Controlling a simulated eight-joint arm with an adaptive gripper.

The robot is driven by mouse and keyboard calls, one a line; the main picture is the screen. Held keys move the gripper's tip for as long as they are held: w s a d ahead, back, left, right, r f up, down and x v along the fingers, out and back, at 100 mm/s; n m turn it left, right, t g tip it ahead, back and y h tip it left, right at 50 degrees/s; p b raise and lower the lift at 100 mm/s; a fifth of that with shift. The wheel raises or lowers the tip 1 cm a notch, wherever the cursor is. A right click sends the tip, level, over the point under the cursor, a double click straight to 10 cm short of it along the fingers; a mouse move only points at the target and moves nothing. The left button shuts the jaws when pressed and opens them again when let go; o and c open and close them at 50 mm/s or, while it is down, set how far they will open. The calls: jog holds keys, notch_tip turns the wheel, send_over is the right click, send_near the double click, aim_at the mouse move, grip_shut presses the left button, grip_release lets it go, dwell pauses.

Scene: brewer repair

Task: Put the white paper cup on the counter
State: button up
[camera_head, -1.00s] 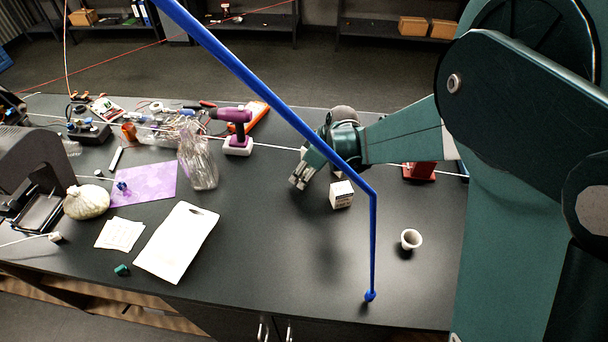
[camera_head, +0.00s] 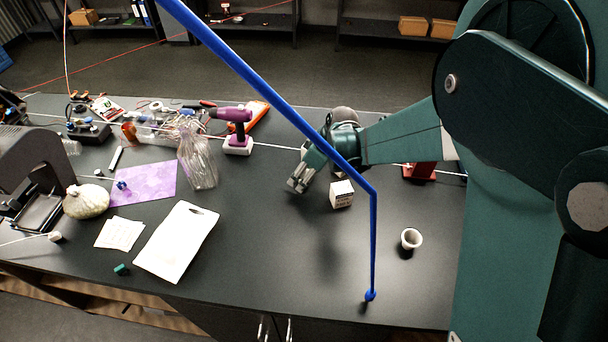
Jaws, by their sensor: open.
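The white paper cup (camera_head: 411,239) stands upright on the dark counter (camera_head: 270,265), near the front right, with its open mouth up. Nothing touches it. My gripper (camera_head: 297,186) is above the middle of the counter, to the left of and farther back than the cup. Its fingers point down and to the left. It is open, and I see nothing between the fingers. The blue bar in front hides part of my wrist.
A blue bar (camera_head: 373,245) crosses the view, its lower end left of the cup. A small white box (camera_head: 342,195) stands right of my gripper. The front middle counter is clear.

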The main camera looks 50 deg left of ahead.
jog(key=shift+r, duration=0.1)
jog(key=v, duration=1.2)
dwell(0.7)
jog(key=w+d+r+m+t, duration=0.25)
jog(key=w+d+r, duration=0.2)
jog(key=d, duration=0.75)
jog(key=w+d+r+m+t, duration=0.1)
jog(key=w+d+r+m, duration=0.35)
jog(key=d, duration=0.85)
jog(key=w+d+r+m+t, duration=0.1)
jog(key=w+d+r+m, duration=0.4)
jog(key=d, duration=0.7)
jog(key=s+d+m+t+h, duration=0.1)
jog(key=s+d+m, duration=0.2)
jog(key=d, duration=0.9)
jog(key=s+d+m+t+h, duration=0.1)
jog(key=s+d+m, duration=0.3)
jog(key=d, duration=0.8)
jog(key=s+d+m+t+h, duration=0.2)
jog(key=s+d, duration=0.3)
jog(key=d, duration=0.8)
jog(key=shift+s+r+m, duration=0.2)
jog(key=shift+s+m, duration=0.1)
jog(key=shift+m, duration=0.5)
